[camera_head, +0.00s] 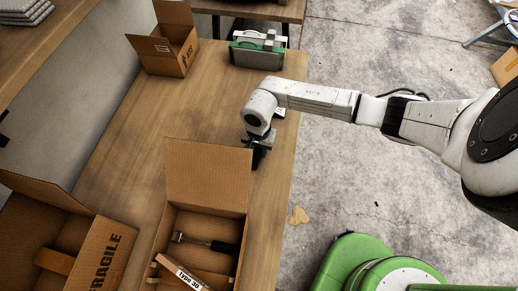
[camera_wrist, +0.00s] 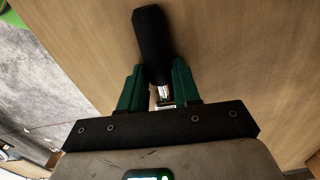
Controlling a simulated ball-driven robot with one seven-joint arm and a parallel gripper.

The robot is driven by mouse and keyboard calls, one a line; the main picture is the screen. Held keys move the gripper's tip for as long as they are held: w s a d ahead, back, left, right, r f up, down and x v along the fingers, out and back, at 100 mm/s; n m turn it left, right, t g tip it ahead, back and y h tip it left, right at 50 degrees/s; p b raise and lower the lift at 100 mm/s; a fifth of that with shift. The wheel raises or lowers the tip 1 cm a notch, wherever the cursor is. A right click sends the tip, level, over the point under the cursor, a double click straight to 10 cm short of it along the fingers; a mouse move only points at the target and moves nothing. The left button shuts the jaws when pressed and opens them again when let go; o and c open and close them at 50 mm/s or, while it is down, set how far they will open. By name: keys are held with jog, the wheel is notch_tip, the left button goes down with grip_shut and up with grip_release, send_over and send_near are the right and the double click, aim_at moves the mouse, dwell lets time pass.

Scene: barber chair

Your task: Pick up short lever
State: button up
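The short lever (camera_wrist: 153,45) has a thick black grip and a small metal end. In the wrist view it lies lengthwise between the two green fingers of my gripper (camera_wrist: 158,88), which press against both its sides. Its metal end points back toward the palm, and its black end sticks out beyond the fingertips. In the head view my gripper (camera_head: 258,141) is over the right part of the wooden table, and the dark lever end (camera_head: 259,159) shows below it. I cannot tell whether the lever touches the tabletop.
An open cardboard box (camera_head: 208,178) with a hammer (camera_head: 208,243) inside stands just in front of my gripper. A box marked FRAGILE (camera_head: 105,258) is at the left. The table's middle is clear.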

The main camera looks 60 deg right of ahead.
grip_shut()
jog(key=shift+r, duration=0.1)
